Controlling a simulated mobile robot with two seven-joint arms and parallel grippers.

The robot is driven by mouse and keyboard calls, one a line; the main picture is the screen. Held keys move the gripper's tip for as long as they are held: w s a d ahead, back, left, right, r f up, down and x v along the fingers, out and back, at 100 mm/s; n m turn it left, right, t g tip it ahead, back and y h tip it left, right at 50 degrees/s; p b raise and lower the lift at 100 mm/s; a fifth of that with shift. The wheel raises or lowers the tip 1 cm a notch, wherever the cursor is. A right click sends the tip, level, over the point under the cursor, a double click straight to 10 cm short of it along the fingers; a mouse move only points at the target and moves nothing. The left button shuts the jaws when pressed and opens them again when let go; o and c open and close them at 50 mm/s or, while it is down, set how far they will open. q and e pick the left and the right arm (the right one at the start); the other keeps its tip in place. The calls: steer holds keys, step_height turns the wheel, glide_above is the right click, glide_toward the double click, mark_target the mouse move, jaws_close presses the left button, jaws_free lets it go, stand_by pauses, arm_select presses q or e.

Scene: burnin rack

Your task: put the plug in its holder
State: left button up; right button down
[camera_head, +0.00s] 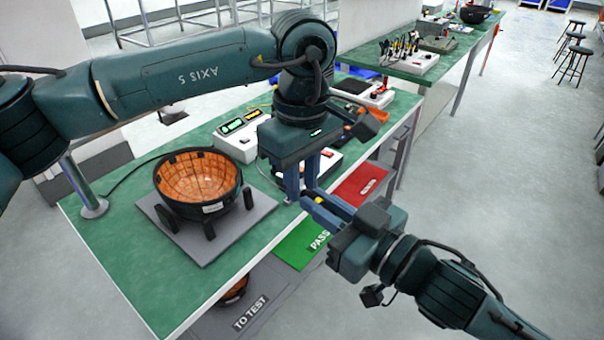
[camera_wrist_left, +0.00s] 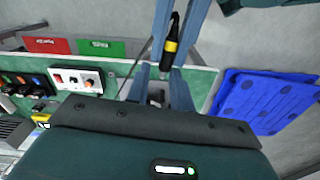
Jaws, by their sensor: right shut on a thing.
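The plug (camera_wrist_left: 171,45) is a black cylinder with a yellow band. In the left wrist view it lies between the blue fingers of my right gripper (camera_wrist_left: 178,22), which is shut on it. In the head view my right gripper (camera_head: 318,204) comes from the lower right, close to my left gripper (camera_head: 301,189). My left gripper points down, with its fingers apart; in its wrist view the fingers (camera_wrist_left: 160,88) stand either side of the plug's lower end. I cannot tell if they touch it. I cannot make out the plug's holder with certainty.
A black bowl-shaped fixture with an orange inside (camera_head: 198,178) stands on a grey plate (camera_head: 155,215) on the green table (camera_head: 100,240). A white box with a lit display (camera_head: 240,130) is behind. Green (camera_head: 300,243) and red (camera_head: 362,186) panels lie beyond the table edge.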

arm_select(q)
jaws_close()
arm_select(e)
steer(key=c, duration=1.4)
jaws_free()
steer(key=shift+o, duration=0.2)
